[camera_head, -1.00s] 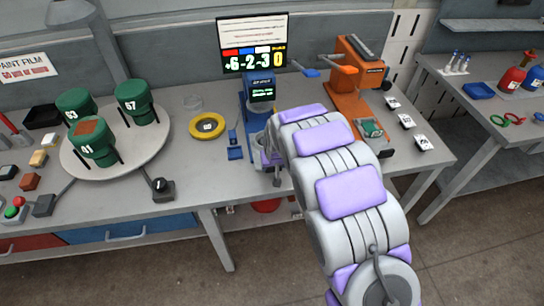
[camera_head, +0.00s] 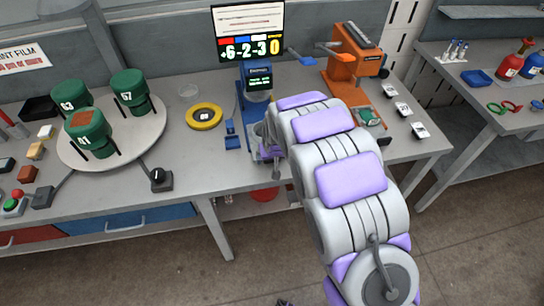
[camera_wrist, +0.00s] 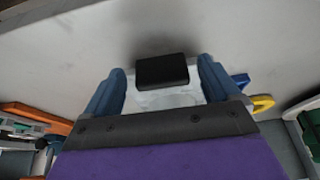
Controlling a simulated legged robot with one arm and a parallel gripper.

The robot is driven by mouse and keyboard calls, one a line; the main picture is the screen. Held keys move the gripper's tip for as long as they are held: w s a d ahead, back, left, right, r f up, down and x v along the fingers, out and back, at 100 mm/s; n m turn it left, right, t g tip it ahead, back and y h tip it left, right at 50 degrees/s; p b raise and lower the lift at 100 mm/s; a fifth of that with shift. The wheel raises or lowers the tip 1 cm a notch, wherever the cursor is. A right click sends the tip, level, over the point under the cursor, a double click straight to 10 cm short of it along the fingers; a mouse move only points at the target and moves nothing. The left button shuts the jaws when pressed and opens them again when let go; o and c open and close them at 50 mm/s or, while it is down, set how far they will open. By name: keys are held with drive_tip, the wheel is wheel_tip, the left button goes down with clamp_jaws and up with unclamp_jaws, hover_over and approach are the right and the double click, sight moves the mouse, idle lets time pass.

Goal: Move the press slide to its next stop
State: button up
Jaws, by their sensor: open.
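A blue press-like machine (camera_head: 256,88) with a small lit display stands at the back of the bench in the head view. My arm covers its lower right side. An orange machine (camera_head: 352,68) with a lever and a green-topped piece (camera_head: 369,117) at its front stands to its right. I cannot tell which part is the press slide. My gripper (camera_wrist: 162,78) is open in the wrist view. A black block (camera_wrist: 162,71) shows between its two blue-grey fingers, with no visible grip on it. In the head view my arm mostly hides the gripper, low in front of the blue machine.
A round turntable (camera_head: 115,155) with green cylinders stands at left, with a black knob box (camera_head: 158,180) near it. A yellow ring (camera_head: 204,116) lies left of the blue machine. A scoreboard (camera_head: 248,47) stands behind. White-labelled pieces (camera_head: 403,108) line the right side.

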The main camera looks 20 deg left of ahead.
drive_tip(key=shift+a, duration=0.1)
drive_tip(key=shift+s+r, duration=0.1)
drive_tip(key=shift+r, duration=0.55)
drive_tip(key=p+v, duration=0.2)
drive_tip(key=v, duration=1.4)
drive_tip(key=shift+p, duration=0.4)
drive_tip(key=s+d+r+m+g+h, duration=0.1)
drive_tip(key=s+d+r, duration=0.25)
drive_tip(key=d, duration=0.35)
drive_tip(key=s+d+r+m+g, duration=0.1)
drive_tip(key=s+d+r, duration=0.1)
drive_tip(key=s+d, duration=0.45)
drive_tip(key=s+d+r+m+g+h, duration=0.1)
drive_tip(key=s+d+r+m, duration=0.15)
drive_tip(key=d, duration=0.65)
drive_tip(key=s+d+m+g, duration=0.1)
drive_tip(key=s+d, duration=0.3)
drive_tip(key=s, duration=0.6)
drive_tip(key=s+d+r+m+g, duration=0.1)
drive_tip(key=s+d, duration=0.4)
drive_tip(key=s, duration=0.5)
drive_tip(key=shift+s+r+g, duration=0.25)
drive_tip(key=shift+g, duration=0.05)
